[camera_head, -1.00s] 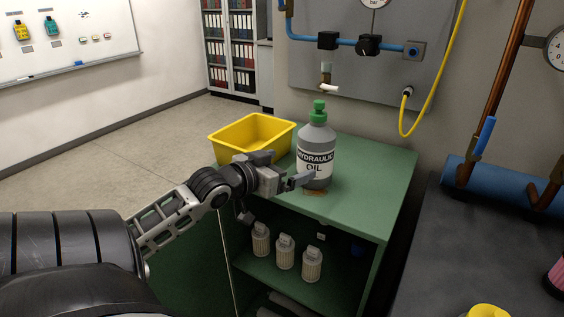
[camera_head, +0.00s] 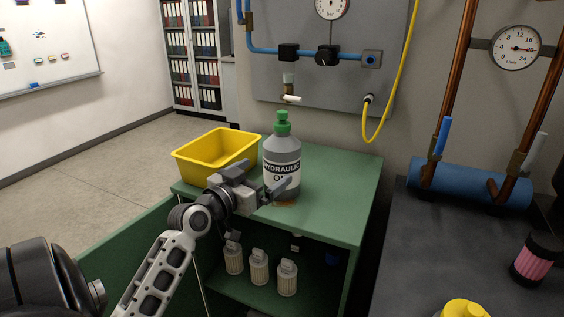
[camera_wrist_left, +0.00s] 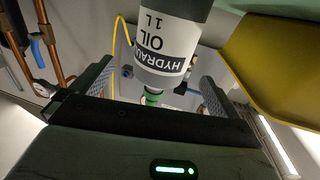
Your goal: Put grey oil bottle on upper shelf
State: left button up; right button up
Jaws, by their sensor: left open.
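The grey oil bottle (camera_head: 283,155), with a green cap and a "HYDRAULIC OIL" label, stands upright on the green cabinet top (camera_head: 335,205) near its front edge. My left gripper (camera_head: 262,186) is open at the front left of the bottle and hides part of its lower label. In the left wrist view the bottle (camera_wrist_left: 168,50) appears upside down between the two spread fingers (camera_wrist_left: 158,82), with visible gaps on both sides. The cabinet is open at the front, and an inner shelf (camera_head: 240,288) shows below the top. My right gripper is out of view.
A yellow bin (camera_head: 215,155) stands on the cabinet top left of the bottle. Several pale ribbed containers (camera_head: 259,267) stand on the inner shelf. A dark bench (camera_head: 410,260) with a blue cylinder (camera_head: 470,188) is at the right. The cabinet top right of the bottle is clear.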

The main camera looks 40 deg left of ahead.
aim_at(271, 167)
pick_arm(q)
jog(key=w, duration=0.2)
jog(key=w+a+p, duration=0.1)
jog(key=w, duration=0.4)
jog(key=shift+w+a, duration=0.15)
jog(key=c, duration=1.6)
jog(key=shift+r, duration=0.15)
jog(key=c, duration=0.4)
jog(key=shift+o, duration=0.2)
jog(key=shift+r, duration=0.1)
